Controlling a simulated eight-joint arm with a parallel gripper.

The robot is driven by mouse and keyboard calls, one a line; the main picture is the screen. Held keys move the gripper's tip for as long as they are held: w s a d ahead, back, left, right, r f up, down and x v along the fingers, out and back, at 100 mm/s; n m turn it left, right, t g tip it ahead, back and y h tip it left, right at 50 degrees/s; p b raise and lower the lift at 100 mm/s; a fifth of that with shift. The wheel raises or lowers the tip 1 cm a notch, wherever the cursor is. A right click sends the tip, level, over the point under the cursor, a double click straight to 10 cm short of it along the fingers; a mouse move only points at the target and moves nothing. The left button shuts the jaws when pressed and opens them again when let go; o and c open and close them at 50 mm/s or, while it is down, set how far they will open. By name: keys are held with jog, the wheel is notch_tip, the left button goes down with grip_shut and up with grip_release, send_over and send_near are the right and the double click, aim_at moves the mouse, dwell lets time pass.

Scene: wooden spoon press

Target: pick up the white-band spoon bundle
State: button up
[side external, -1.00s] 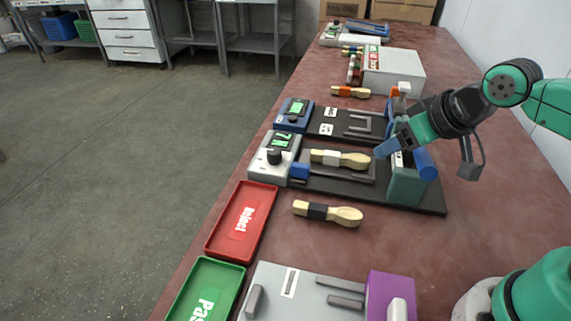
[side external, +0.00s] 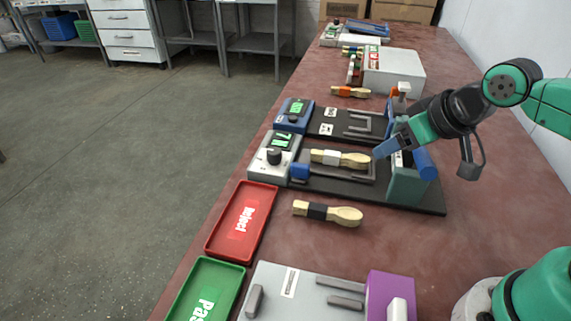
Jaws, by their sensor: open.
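The white-band spoon bundle (side external: 340,158) lies in the press fixture on a dark base plate (side external: 413,205). Its pale wooden bowl end points right and the white band is near its middle. My gripper (side external: 380,152) is just right of the bowl end, at about the bundle's height in the picture. A blue finger shows at its tip; I cannot tell whether it touches the bundle. The gap between the fingers is not clearly seen, and the gripper holds nothing visible.
A black-band spoon bundle (side external: 328,213) lies in front of the press. A red Reject tray (side external: 213,247) and a green Pass tray (side external: 178,307) are at the left. A grey-green press block (side external: 406,186) stands beside my gripper. An orange-band bundle (side external: 351,92) lies farther back.

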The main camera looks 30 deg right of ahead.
jog(key=w, duration=0.1)
jog(key=n+g+y, duration=0.3)
jog(key=n+g, duration=0.1)
jog(key=n, duration=0.5)
send_over(335, 154)
jog(key=s+d, duration=0.2)
jog(key=f, duration=0.5)
jog(key=shift+a+f, duration=0.2)
jog(key=shift+f, duration=0.1)
jog(key=shift+w+f, duration=0.3)
jog(key=shift+f, duration=0.2)
jog(key=shift+x, duration=2.5)
jog(key=shift+r, duration=0.1)
grip_shut()
